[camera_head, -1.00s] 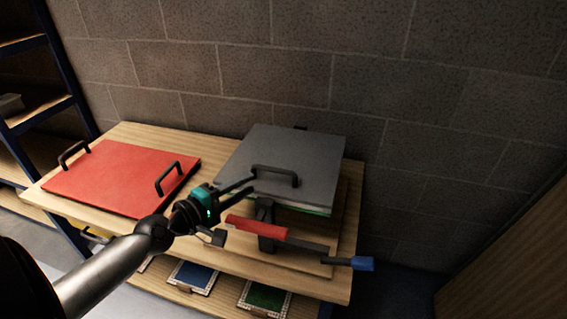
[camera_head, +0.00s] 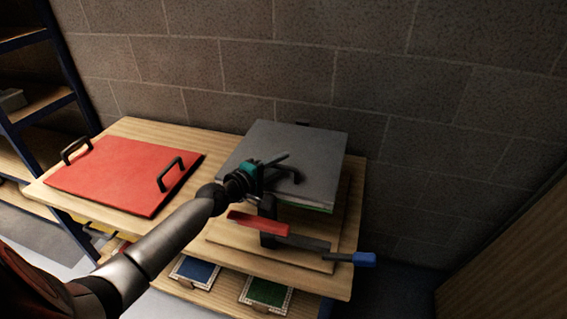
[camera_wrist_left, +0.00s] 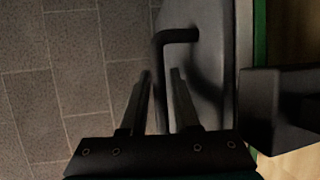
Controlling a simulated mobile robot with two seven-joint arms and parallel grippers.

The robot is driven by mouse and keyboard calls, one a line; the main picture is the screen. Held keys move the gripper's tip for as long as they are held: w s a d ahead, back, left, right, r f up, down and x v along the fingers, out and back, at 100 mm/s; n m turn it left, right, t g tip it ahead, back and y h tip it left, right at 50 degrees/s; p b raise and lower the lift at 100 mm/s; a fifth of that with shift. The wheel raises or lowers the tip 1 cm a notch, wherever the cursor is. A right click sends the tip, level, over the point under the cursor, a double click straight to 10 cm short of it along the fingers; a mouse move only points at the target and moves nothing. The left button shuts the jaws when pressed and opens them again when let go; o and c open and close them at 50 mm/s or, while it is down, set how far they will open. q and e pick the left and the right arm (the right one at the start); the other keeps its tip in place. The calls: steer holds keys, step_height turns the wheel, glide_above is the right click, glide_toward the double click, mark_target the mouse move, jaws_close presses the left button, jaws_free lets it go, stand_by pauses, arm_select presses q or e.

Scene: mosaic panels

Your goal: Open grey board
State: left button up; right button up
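The grey board (camera_head: 313,148) lies flat on top of a stack with a thin green edge, on the right of the wooden table. It has a dark bar handle (camera_head: 297,175) near its front edge. My left gripper (camera_head: 284,163) is at this handle, partly covering it. In the left wrist view, the two fingers (camera_wrist_left: 161,85) are apart, with the handle's bar (camera_wrist_left: 180,36) showing between them. The grey board (camera_wrist_left: 212,60) lies behind. I cannot tell whether a finger touches the bar. My right gripper is out of view.
A clamp with a red grip (camera_head: 258,222) and a blue-ended lever (camera_head: 350,258) stands at the front of the stack. A red board (camera_head: 125,175) with two handles lies left on the table (camera_head: 225,240). A block wall is behind; a blue-framed shelf (camera_head: 62,75) stands left.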

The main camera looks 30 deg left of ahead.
arm_select(q)
steer(key=shift+x, duration=0.8)
steer(key=shift+c, duration=0.4)
jaws_close()
stand_by(0.6)
